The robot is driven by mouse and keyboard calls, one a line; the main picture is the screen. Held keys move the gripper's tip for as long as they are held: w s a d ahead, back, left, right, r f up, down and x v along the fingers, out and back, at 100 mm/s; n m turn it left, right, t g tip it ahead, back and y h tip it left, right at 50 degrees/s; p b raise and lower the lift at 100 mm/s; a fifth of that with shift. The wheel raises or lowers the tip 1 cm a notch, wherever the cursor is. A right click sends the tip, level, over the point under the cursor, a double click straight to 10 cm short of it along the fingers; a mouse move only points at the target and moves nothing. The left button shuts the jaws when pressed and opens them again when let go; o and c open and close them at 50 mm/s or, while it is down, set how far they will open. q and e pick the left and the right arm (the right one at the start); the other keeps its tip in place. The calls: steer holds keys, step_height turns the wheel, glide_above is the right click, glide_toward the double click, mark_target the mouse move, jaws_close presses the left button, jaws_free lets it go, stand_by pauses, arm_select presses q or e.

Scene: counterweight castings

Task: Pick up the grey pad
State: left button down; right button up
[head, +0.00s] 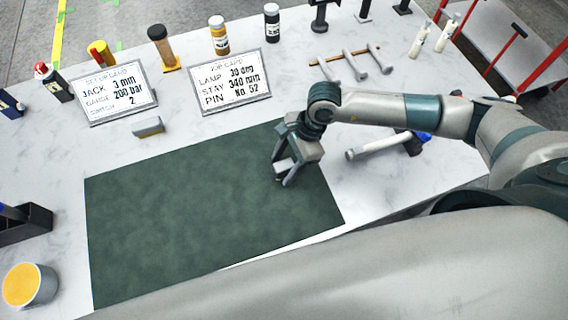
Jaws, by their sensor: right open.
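A small grey block (148,127), which looks like the grey pad, lies on the white table left of centre, below the left card and just beyond the mat's far edge. It stands clear of other things. My right gripper (284,174) is open over the right part of the dark green mat (190,220), pointing down, well to the right of the grey block. A pale surface shows between its fingers; I cannot tell if it is more than part of the gripper. My left gripper is not in view.
Two cards (113,92) and (231,81) stand behind the mat, with several bottles behind them. A hammer-like tool (385,144) lies right of my right gripper. A yellow-topped tub (30,287) and a dark holder (25,225) stand at left. The mat is otherwise clear.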

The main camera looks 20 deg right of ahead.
mark_target(278, 166)
steer(key=shift+f, duration=0.1)
stand_by(0.3)
steer(key=c, duration=1.1)
steer(key=shift+c, duration=0.2)
steer(key=shift+r, duration=0.2)
steer(key=shift+r+b, duration=0.2)
steer(key=shift+b, duration=0.2)
step_height(278, 166, up, 3)
steer(key=shift+w+a+r+b, duration=0.1)
steer(key=shift+a+b, duration=0.05)
steer(key=shift+b, duration=1.05)
steer(key=w+a+r+b, duration=0.5)
steer(key=w+a+r, duration=0.2)
steer(key=w, duration=0.1)
steer(key=shift+w+a, duration=0.2)
steer(key=shift+a, duration=0.1)
